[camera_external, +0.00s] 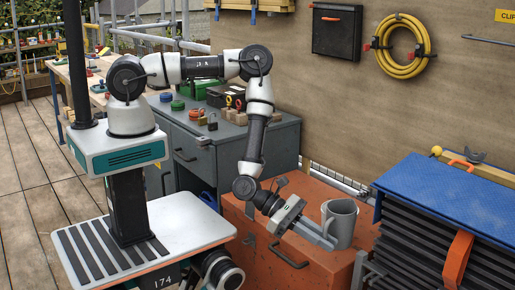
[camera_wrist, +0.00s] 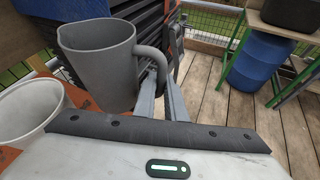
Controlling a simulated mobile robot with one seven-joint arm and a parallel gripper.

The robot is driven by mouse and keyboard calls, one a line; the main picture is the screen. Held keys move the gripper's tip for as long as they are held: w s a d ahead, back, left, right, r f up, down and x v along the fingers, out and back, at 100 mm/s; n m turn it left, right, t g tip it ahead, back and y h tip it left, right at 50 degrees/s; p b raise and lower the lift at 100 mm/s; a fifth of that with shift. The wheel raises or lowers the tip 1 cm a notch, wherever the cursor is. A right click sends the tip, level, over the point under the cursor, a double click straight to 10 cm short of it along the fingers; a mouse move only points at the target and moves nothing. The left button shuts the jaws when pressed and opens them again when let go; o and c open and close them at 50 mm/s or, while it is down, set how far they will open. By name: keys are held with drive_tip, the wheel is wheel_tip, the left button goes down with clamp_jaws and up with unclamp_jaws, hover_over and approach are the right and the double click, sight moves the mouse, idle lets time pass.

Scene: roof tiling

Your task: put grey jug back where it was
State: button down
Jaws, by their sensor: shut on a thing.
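The grey jug (camera_external: 340,222) is upright at the right part of the orange cabinet top (camera_external: 290,200). I cannot tell whether its base touches the top. My gripper (camera_external: 326,238) reaches it from the left, low and slanting, and is shut on the jug. In the wrist view the jug (camera_wrist: 100,65) stands left of the fingers, and its handle (camera_wrist: 158,62) comes down to the fingertips (camera_wrist: 158,78). The lower end of the handle is partly hidden by the fingers.
A pale round container (camera_wrist: 30,108) is beside the jug in the wrist view. A stack of dark tiles (camera_external: 430,235) under a blue lid (camera_external: 450,193) stands close to the right. A grey cabinet (camera_external: 225,150) with small items is behind left. The wall rises behind.

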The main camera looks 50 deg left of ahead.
wheel_tip(320, 180, up, 8)
drive_tip(key=shift+f, duration=0.25)
drive_tip(key=b, duration=0.2)
approach(347, 202)
drive_tip(key=shift+n+t, duration=0.3)
drive_tip(key=x, duration=0.5)
drive_tip(key=shift+s+d, duration=0.2)
drive_tip(key=w+a+n+t+y+b, duration=0.1)
drive_tip(key=w+a+b, duration=0.2)
drive_tip(key=w+a, duration=0.6)
drive_tip(key=w+a+n+t+b, duration=0.15)
drive_tip(key=w+a, duration=0.35)
drive_tip(key=a, duration=0.9)
drive_tip(key=shift+m+g, duration=0.25)
drive_tip(key=shift+g, duration=0.2)
wheel_tip(347, 202, down, 16)
drive_tip(key=b, duration=0.2)
drive_tip(key=shift+w+b, duration=0.1)
drive_tip(key=shift+b, duration=0.25)
